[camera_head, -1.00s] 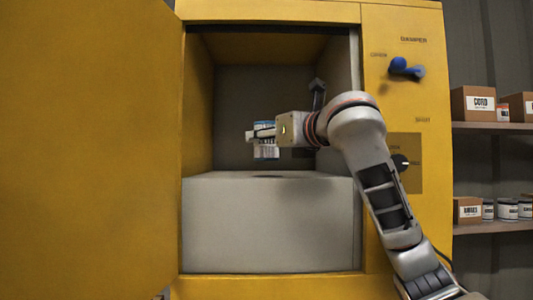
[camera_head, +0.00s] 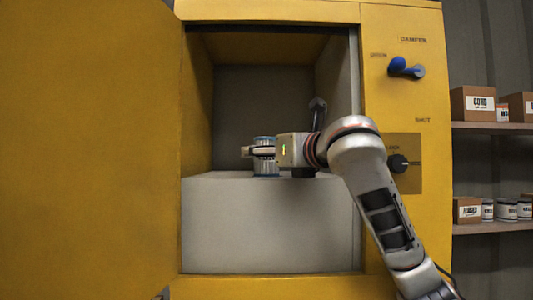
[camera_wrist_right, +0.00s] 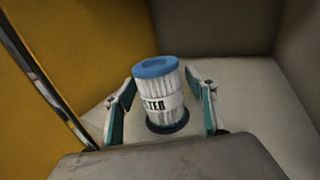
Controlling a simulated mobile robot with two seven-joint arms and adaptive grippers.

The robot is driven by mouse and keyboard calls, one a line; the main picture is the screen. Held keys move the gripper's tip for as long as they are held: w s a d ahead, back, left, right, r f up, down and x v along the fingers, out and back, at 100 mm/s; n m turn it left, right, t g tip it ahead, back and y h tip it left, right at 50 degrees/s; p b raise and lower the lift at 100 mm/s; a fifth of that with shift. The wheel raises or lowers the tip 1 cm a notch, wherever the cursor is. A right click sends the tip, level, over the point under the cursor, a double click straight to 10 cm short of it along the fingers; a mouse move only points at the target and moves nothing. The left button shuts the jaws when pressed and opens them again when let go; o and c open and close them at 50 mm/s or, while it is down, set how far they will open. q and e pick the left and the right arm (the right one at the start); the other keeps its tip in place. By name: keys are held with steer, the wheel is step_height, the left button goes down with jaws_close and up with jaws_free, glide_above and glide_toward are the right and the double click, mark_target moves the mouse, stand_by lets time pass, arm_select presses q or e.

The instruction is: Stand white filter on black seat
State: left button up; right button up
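The white filter (camera_head: 265,157), pleated with a blue top and a printed band, stands upright on the pale block inside the yellow cabinet. In the right wrist view, the filter (camera_wrist_right: 158,92) has its base on the black seat (camera_wrist_right: 178,127), whose dark rim shows around the bottom. My right gripper (camera_wrist_right: 162,110) is around the filter, one finger on each side. The fingers look open, with gaps between them and the filter. In the head view my right gripper (camera_head: 256,151) reaches in from the right. My left gripper is not in view.
The pale block (camera_head: 270,230) fills the lower cabinet. The yellow door (camera_head: 90,150) stands open at left. A blue-handled damper lever (camera_head: 402,68) and a black knob (camera_head: 398,163) are on the right panel. Shelves with boxes (camera_head: 473,104) stand farther right.

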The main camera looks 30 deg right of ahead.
steer(key=shift+r, duration=0.1)
steer(key=s+b, duration=0.1)
steer(key=s, duration=1.1)
steer(key=shift+a, duration=0.2)
